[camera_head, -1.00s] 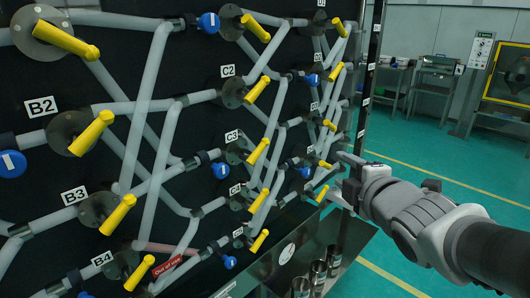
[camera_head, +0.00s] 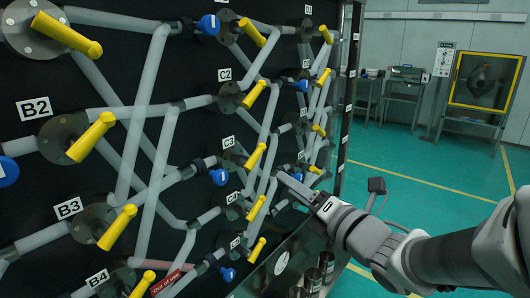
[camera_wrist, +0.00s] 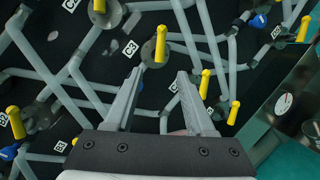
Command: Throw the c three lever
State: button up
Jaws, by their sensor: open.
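The C3 lever (camera_head: 255,157) is a yellow handle on a grey round hub, beside the C3 label (camera_head: 228,142) on the black pipe panel. It tilts up to the right in the head view. In the wrist view the C3 lever (camera_wrist: 161,44) points upward, just beyond and between the fingertips, with its label (camera_wrist: 130,48) to the left. My gripper (camera_wrist: 161,72) is open and empty, its fingers apart on either side of the lever's line. In the head view my gripper (camera_head: 285,180) is right of and below the lever, apart from it in the picture.
Other yellow levers surround it, including the C2 lever (camera_head: 254,94) above and the B3 lever (camera_head: 117,227) at lower left. Grey pipes and blue valves crowd the panel. A metal ledge with cylinders (camera_head: 312,279) lies below.

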aim_at(256, 161)
jog(key=p+x, duration=0.1)
jog(key=x, duration=1.4)
jog(key=shift+w+a+p, duration=0.15)
jog(key=shift+w+p, duration=0.1)
jog(key=shift+p, duration=0.15)
grip_shut()
